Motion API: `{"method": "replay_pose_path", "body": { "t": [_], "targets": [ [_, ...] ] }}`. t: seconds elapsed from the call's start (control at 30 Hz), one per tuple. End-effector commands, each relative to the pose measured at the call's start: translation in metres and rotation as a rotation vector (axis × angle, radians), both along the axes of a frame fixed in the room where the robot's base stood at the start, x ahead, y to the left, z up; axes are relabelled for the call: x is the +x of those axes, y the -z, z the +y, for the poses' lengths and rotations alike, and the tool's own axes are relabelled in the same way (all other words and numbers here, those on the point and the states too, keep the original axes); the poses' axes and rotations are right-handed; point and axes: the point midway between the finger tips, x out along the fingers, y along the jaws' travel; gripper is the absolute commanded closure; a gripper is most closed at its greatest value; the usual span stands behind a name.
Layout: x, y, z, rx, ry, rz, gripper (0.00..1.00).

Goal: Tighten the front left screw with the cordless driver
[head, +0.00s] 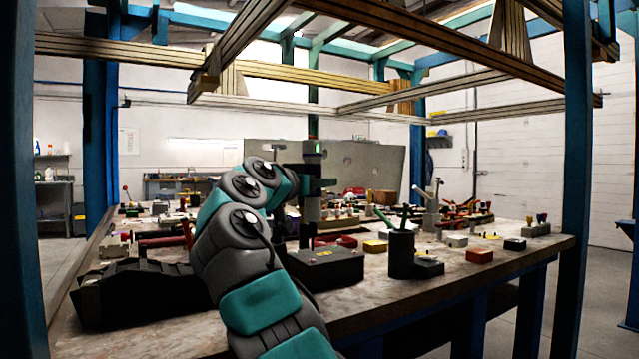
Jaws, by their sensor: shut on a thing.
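My grey and teal arm rises from the bottom middle of the head view and bends over the workbench. Beyond its last joints a dark, teal-trimmed upright part points down, with my gripper (309,218) at its lower end, small and partly merged with the clutter. The gripper is shut on a dark thing that seems to be the cordless driver; its outline and tip are not clear. Below and in front of it a black box (328,268) with a small yellow mark lies on the bench. I cannot make out the front left screw.
The brown workbench (470,278) is crowded. A black cup (401,255) with green-handled tools stands right of the box. A black ribbed case (130,290) lies at left. Small red, yellow and white blocks are scattered at right. Blue posts (577,150) and overhead beams (400,75) frame the space.

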Motion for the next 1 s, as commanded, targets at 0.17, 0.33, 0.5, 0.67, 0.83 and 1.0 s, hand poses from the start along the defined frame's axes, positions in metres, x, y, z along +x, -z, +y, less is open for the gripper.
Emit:
{"method": "replay_pose_path", "body": {
  "t": [0.17, 0.33, 0.5, 0.67, 0.83, 1.0],
  "targets": [
    [-0.0006, -0.0009, -0.0001, 0.000, 0.000, -0.002, 1.00],
    [-0.0006, -0.0009, 0.0000, 0.001, -0.001, -0.003, 1.00],
    [-0.0005, -0.0006, 0.0001, 0.001, -0.001, -0.003, 1.00],
    [-0.0006, 0.0009, 0.0000, 0.000, -0.001, -0.004, 1.00],
    [-0.0006, 0.0034, 0.0000, 0.001, -0.001, -0.003, 1.00],
    [-0.0006, 0.0055, 0.0000, 0.000, -0.001, -0.004, 1.00]
  ]
}}
